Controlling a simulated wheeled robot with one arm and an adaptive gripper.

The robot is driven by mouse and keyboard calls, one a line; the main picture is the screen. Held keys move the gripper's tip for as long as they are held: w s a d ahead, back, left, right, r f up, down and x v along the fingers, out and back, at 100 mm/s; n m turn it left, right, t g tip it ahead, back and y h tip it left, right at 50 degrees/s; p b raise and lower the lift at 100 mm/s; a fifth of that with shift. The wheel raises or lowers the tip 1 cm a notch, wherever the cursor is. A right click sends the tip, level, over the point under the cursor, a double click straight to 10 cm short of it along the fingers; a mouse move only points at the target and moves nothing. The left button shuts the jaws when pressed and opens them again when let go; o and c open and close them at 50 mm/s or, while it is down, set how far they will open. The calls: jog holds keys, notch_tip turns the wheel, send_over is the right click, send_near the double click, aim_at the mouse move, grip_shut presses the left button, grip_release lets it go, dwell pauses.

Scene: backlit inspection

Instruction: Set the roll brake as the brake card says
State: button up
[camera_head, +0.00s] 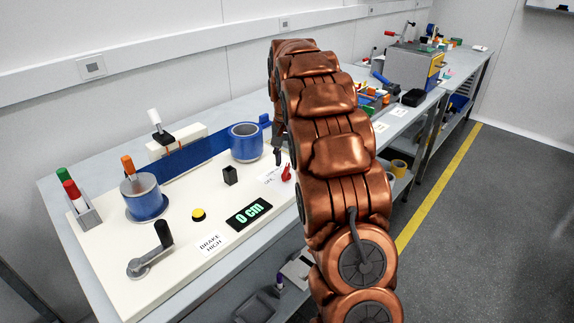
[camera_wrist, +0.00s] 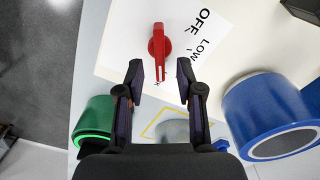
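The brake card (camera_head: 212,243) lies on the white board in the head view and reads "BRAKE HIGH". The roll brake is a small red lever (camera_head: 286,173) at the board's right side, partly behind my arm. In the wrist view the red lever (camera_wrist: 158,48) has a round hub and a narrow arm reaching down between my fingertips. A printed scale (camera_wrist: 203,35) beside it shows "OFF" and "LOW"; I cannot make out a further mark. My gripper (camera_wrist: 160,76) is open, its fingertips on either side of the lever's end, with visible gaps. Whether they are at its height is unclear.
A blue roll (camera_head: 247,143) stands near the lever and looms at right in the wrist view. Another blue roll (camera_head: 148,205), a crank (camera_head: 150,257), a yellow button (camera_head: 198,215) and a "0 cm" display (camera_head: 249,214) sit farther left. A green cylinder (camera_wrist: 95,118) is at left in the wrist view.

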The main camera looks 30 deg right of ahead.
jog(key=shift+f, duration=1.45)
jog(key=shift+c, duration=0.3)
grip_shut()
